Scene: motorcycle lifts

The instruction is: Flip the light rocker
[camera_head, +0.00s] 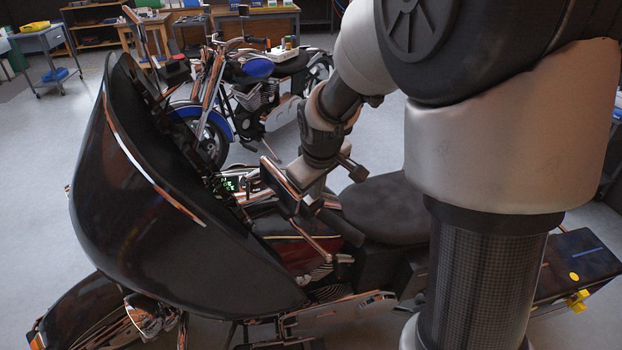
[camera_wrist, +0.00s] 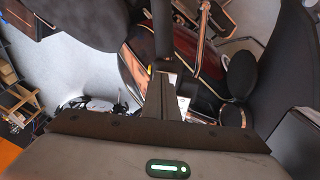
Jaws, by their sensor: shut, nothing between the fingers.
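A black motorcycle with a large front fairing (camera_head: 150,200) fills the head view's left and middle. A small display with green marks (camera_head: 230,184) shows behind the fairing. A handlebar part with a chrome edge (camera_head: 281,186) stands in front of my gripper (camera_head: 308,180), which reaches down over the tank area. Its fingertips are partly hidden there. In the wrist view my gripper (camera_wrist: 162,78) is shut and empty, pointing at the dark red tank and chrome parts (camera_wrist: 185,50). I cannot pick out the light rocker in either view.
The black seat (camera_head: 385,207) lies right of my gripper, and a dark rear case (camera_head: 575,265) is at the far right. A blue motorcycle (camera_head: 255,75) stands behind. Grey floor is free at the left.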

